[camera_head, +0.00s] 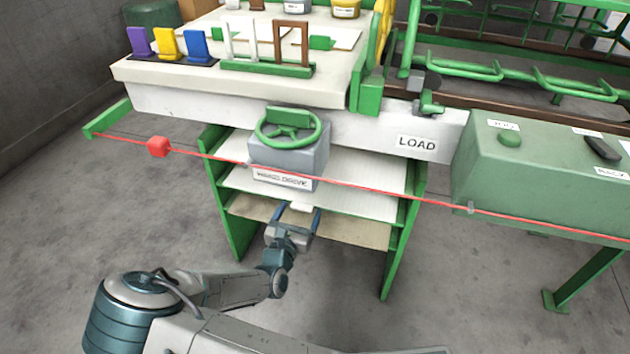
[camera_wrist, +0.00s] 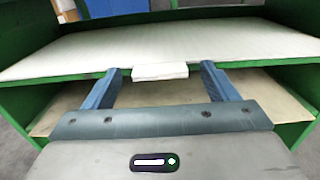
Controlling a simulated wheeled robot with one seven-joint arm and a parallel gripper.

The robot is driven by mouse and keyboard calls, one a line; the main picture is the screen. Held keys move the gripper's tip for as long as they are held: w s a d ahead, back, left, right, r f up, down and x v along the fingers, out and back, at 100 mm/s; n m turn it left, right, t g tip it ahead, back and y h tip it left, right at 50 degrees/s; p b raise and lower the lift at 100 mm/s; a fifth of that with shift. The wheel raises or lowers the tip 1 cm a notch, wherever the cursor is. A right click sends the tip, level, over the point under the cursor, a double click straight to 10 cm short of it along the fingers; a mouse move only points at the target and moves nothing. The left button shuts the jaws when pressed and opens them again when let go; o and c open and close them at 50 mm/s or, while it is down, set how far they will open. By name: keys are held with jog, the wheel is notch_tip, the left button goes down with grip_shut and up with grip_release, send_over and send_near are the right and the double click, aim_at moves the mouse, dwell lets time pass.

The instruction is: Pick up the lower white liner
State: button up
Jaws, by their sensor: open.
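The lower white liner (camera_head: 362,204) lies flat on a shelf of the green rack, below another white-covered shelf (camera_head: 378,170). It shows as a wide pale sheet in the wrist view (camera_wrist: 200,40). A small white tab (camera_wrist: 160,72) sticks out at the middle of its front edge. My gripper (camera_wrist: 160,68) is open, with one blue finger on each side of the tab and a gap on both sides. In the head view my gripper (camera_head: 300,209) is at the rack's front, below the red line. The liner's back part is hidden in the head view.
A brown board (camera_head: 345,229) lies on the shelf below. A grey box with a green handwheel (camera_head: 288,130) juts out above. Green posts bound both sides.

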jog(key=shift+w, duration=0.2)
jog(key=c, duration=1.1)
jog(key=shift+r+p, duration=0.2)
jog(key=shift+p, duration=0.1)
